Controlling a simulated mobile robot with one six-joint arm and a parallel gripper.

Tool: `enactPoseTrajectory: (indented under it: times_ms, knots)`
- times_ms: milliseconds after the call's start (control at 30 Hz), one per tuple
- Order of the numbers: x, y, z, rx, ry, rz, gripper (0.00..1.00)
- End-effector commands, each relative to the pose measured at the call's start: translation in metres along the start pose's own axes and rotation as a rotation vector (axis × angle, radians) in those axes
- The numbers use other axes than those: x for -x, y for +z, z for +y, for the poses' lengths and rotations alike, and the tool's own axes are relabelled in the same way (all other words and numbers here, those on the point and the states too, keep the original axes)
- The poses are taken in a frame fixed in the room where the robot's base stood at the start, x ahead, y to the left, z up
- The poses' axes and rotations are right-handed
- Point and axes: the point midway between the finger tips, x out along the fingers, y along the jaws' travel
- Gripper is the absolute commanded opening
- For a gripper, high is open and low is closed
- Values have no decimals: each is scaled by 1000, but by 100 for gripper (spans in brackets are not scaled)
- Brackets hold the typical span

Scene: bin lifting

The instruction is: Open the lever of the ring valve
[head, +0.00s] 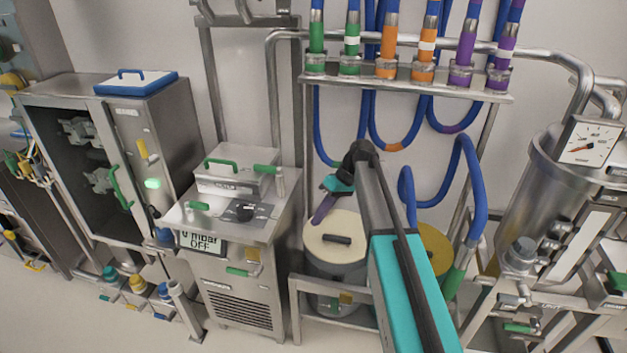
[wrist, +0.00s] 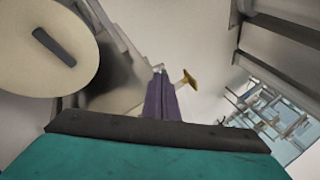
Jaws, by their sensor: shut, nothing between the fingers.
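My gripper (head: 316,222), with purple fingers, is shut and empty. In the head view it points down and left, in front of the cream-lidded drum (head: 335,240). In the wrist view my gripper (wrist: 158,75) shows as a narrow purple shape, and a small yellow lever-like part (wrist: 188,78) appears just right of its tip. I cannot tell whether they touch. A small yellow part (head: 345,298) also shows low on the drum's front in the head view. I cannot tell which part is the ring valve's lever.
A steel cabinet unit (head: 230,285) with green handles stands left of the drum. A steel vessel with a gauge (head: 590,140) stands at the right. Blue hoses (head: 470,180) hang from the rack (head: 420,92) behind my arm. Open floor (head: 110,335) lies at the lower left.

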Motion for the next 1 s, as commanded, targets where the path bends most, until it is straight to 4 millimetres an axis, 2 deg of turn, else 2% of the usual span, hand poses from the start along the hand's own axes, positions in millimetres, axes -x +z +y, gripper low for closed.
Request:
enactPoseTrajectory:
  times_ms: [33, 100, 400, 700, 1000]
  knots:
    - [-21, 16, 5, -33, 3, -15, 0]
    - [-44, 34, 14, -79, 13, -35, 0]
    - [-137, 115, 40, -265, 61, -121, 0]
    - [-218, 204, 51, -430, 121, -209, 0]
    - [-284, 298, 48, -572, 189, -300, 0]
